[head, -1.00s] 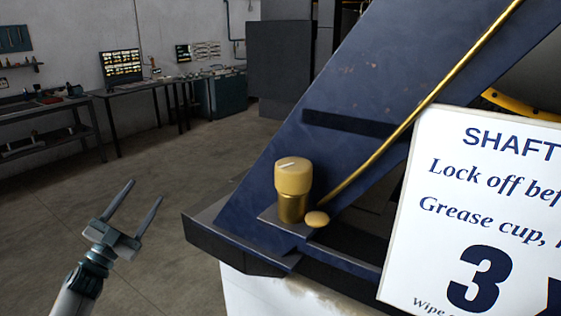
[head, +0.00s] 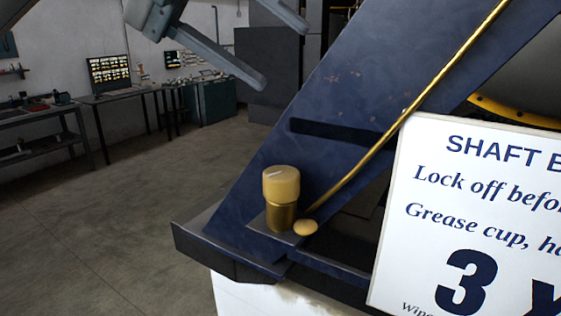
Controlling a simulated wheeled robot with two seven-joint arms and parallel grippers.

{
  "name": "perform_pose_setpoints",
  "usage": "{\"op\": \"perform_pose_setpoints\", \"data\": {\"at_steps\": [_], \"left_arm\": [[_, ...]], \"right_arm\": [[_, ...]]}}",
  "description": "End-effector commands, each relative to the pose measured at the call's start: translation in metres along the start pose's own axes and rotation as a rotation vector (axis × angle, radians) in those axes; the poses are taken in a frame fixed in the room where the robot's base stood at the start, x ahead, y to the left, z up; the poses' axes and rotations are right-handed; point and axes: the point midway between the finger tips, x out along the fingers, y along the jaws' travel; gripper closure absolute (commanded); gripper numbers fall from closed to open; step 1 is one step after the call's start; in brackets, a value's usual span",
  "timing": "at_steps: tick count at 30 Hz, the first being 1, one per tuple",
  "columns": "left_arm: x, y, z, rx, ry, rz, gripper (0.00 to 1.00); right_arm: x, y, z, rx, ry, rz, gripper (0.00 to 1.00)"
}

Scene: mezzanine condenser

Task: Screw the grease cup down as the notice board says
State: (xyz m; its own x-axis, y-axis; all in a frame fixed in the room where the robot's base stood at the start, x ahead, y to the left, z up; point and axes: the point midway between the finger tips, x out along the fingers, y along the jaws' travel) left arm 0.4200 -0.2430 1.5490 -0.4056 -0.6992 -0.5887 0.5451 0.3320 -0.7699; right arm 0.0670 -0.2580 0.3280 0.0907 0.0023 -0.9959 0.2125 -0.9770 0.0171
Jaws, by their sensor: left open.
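The brass grease cup (head: 281,199) stands upright on a ledge of the blue frame, with a pale line marked on its cap. The white notice board (head: 470,220) is at the right, cut off by the picture edge. It reads "SHAFT B…", "Lock off befo…", "Grease cup, h…" and a large "3" with part of another mark beside it. My left gripper (head: 285,52) is at the top of the view, close to the camera, open and empty. It is above the cup and apart from it. My right gripper is not in view.
A brass pipe (head: 408,110) runs diagonally up the blue frame (head: 345,95) from a small round brass end (head: 305,228) beside the cup. Workbenches (head: 120,97) with a screen stand at the back left. The floor at left is clear.

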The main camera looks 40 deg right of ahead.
Motion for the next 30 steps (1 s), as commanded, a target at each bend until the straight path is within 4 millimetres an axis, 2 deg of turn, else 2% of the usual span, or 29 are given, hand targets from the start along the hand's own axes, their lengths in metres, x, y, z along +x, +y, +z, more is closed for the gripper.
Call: {"op": "perform_pose_setpoints", "data": {"at_steps": [1, 6, 13, 19, 30], "left_arm": [[0.004, -0.011, -0.013, 0.033, 0.005, 0.105, 0.43], [0.007, -0.027, -0.045, 0.097, -0.006, 0.437, 0.43], [-0.003, -0.038, -0.072, 0.134, -0.064, 0.771, 0.43], [-0.009, -0.042, -0.08, 0.14, -0.095, 0.884, 0.43], [-0.009, -0.042, -0.081, 0.14, -0.096, 0.891, 0.43]], "right_arm": [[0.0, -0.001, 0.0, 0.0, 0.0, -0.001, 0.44], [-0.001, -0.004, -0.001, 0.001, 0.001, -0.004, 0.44], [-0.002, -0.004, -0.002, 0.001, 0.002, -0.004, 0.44], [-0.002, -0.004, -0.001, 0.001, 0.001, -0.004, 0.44], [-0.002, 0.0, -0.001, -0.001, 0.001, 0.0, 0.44]]}}
